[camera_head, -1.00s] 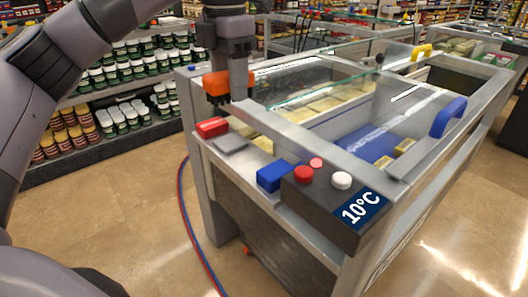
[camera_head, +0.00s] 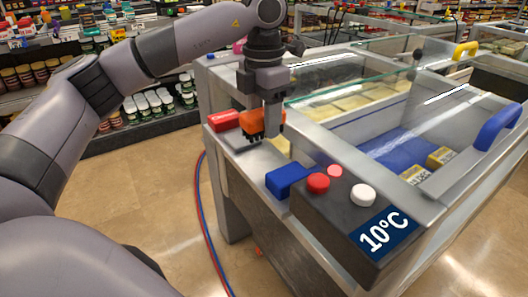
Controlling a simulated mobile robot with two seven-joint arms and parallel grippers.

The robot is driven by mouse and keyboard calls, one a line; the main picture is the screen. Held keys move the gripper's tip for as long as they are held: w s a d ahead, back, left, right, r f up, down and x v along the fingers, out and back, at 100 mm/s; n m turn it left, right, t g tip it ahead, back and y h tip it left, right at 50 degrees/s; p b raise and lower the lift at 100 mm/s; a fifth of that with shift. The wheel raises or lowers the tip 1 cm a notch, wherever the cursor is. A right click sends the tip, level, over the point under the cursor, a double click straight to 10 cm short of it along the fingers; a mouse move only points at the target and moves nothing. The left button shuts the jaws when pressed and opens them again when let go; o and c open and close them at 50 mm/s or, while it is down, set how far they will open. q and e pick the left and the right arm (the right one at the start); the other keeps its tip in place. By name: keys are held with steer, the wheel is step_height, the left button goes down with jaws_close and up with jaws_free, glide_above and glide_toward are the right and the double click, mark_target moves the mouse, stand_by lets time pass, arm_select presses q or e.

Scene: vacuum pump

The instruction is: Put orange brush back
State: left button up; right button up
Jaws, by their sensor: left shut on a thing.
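The orange brush (camera_head: 251,122) has an orange body with dark bristles pointing down. My left gripper (camera_head: 272,110) points down and is shut on it. The brush is low over the metal ledge at the left end of the freezer, between a red block (camera_head: 224,120) and a blue block (camera_head: 286,179). The bristles look very near the ledge; I cannot tell whether they touch it. The gripper partly hides the brush's right side. My right gripper is not in view.
A dark control box (camera_head: 350,215) with red and white buttons and a 10°C label stands at the freezer's near corner. A glass-topped freezer (camera_head: 375,110) extends behind. Red and blue hoses (camera_head: 203,215) run down its left side to open floor.

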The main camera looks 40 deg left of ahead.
mark_target(264, 163)
arm_select(q)
steer(key=shift+f, duration=3.65)
steer(key=shift+f, duration=0.1)
steer(key=o, duration=1)
step_height(264, 163, up, 12)
steer(key=shift+r, duration=0.1)
